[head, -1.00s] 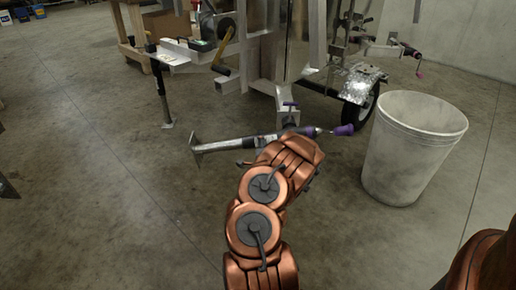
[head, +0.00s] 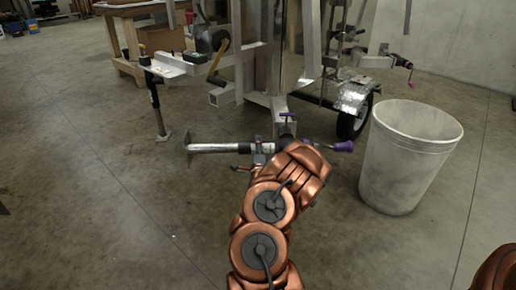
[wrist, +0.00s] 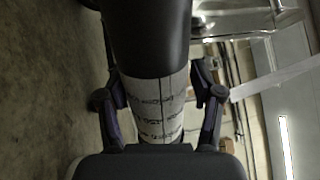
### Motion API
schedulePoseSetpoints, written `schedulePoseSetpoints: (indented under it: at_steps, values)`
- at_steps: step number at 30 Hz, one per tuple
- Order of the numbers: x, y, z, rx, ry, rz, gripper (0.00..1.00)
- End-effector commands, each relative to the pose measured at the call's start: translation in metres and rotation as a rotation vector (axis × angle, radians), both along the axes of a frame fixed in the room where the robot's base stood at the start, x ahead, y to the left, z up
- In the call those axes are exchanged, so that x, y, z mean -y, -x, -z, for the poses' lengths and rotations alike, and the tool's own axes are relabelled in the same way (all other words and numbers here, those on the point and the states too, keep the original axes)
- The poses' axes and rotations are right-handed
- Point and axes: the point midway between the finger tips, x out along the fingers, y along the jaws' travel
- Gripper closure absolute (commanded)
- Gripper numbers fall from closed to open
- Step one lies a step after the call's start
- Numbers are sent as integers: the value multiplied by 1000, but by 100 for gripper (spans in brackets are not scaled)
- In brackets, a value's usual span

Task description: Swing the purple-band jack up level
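The purple-band jack (head: 215,148) lies across the front of the trailer frame, its tube close to horizontal in the head view. Its foot plate (head: 188,146) is at the left end and a crank with a purple grip (head: 343,146) is at the right. A small purple-topped pin handle (head: 288,115) stands above its mount. My gripper (wrist: 160,100) has a finger on each side of the jack's dark tube and white printed label (wrist: 158,108), and appears shut on it.
A white bucket (head: 408,160) stands close to the right of my arm. A trailer wheel (head: 354,115) is behind it. Another upright jack (head: 158,105) stands at the left below the trailer tongue. The floor at left is clear.

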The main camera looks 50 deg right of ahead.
Motion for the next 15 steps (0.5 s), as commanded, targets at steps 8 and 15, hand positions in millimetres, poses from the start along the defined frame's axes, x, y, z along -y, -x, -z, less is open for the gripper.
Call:
schedulePoseSetpoints:
  at_steps: [8,15]
  values:
    - [0,0,1,-2,-1,0,18]
    - [0,1,2,-5,-3,1,18]
